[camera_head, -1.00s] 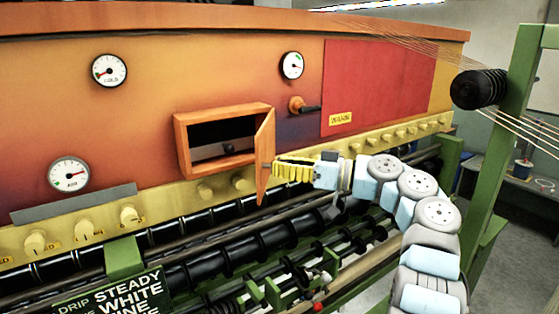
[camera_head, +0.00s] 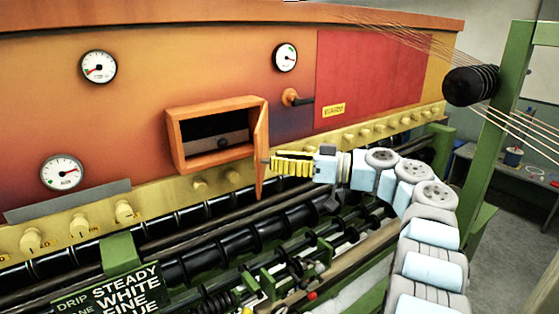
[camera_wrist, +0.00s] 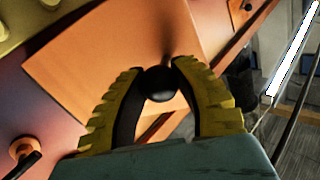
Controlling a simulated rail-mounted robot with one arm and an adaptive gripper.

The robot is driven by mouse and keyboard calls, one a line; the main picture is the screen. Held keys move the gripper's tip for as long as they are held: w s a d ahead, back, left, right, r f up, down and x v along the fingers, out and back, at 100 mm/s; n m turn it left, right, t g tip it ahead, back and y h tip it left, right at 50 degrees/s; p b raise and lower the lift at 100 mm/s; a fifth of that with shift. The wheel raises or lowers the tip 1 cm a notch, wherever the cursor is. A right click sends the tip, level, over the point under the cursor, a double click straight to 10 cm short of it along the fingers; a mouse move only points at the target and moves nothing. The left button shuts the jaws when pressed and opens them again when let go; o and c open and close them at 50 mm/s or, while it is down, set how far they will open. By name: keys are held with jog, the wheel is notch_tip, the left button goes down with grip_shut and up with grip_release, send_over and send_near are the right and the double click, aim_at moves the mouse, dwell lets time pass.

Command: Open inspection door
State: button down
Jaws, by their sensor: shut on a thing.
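The inspection door (camera_head: 262,149) is a small orange panel hinged on the right side of an orange box frame (camera_head: 171,146) on the machine front. It stands swung outward, and the dark inside of the box shows with a round dark knob-like part in it. In the wrist view the door (camera_wrist: 110,55) fills the upper middle. My gripper (camera_head: 272,164) has yellow ridged fingers and is at the door's outer face. In the wrist view my gripper (camera_wrist: 160,85) is shut around the door's black round knob (camera_wrist: 160,84).
An orange lever handle (camera_head: 296,98) and a red panel (camera_head: 370,75) are right of the box. Yellow knobs (camera_head: 123,211) line the ledge below. Black rollers (camera_head: 215,252) run under it. A green post (camera_head: 505,110) with a black spool stands at right.

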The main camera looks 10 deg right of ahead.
jog(key=c, duration=0.7)
grip_release()
jog(key=shift+f, duration=0.15)
jog(key=shift+a+b, duration=0.3)
jog(key=shift+b, duration=0.45)
